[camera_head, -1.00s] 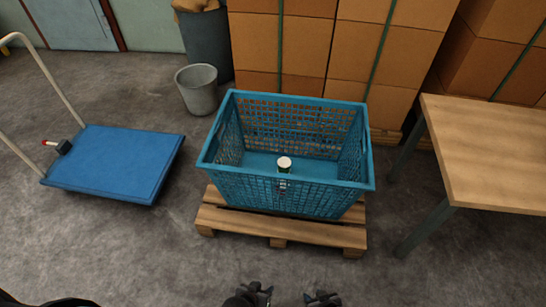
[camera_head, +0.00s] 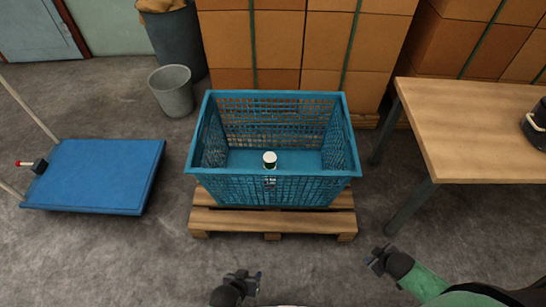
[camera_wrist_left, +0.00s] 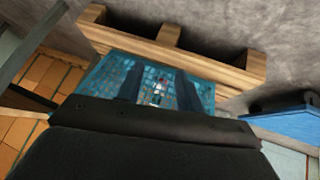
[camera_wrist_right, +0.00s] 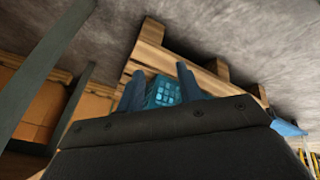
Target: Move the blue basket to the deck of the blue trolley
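The blue basket (camera_head: 270,185) stands upright on a wooden pallet (camera_head: 272,223). A small white-topped container (camera_head: 269,160) is inside it on the basket floor. The blue trolley's deck (camera_head: 95,175) is to the left, apart from the pallet. My left gripper (camera_head: 250,280) is in front of the pallet, below the basket's rim in the picture, and touches nothing. My right gripper (camera_head: 380,258) is to the right of the pallet's front corner. In both wrist views the fingers are spread and empty, with the basket showing beyond them in the left (camera_wrist_left: 155,85) and right (camera_wrist_right: 163,92) wrist views.
Stacked cardboard boxes (camera_head: 280,45) stand close behind the basket. A wooden table (camera_head: 475,125) is at the right. A grey bucket (camera_head: 172,90) stands at the back left. Floor is clear in front.

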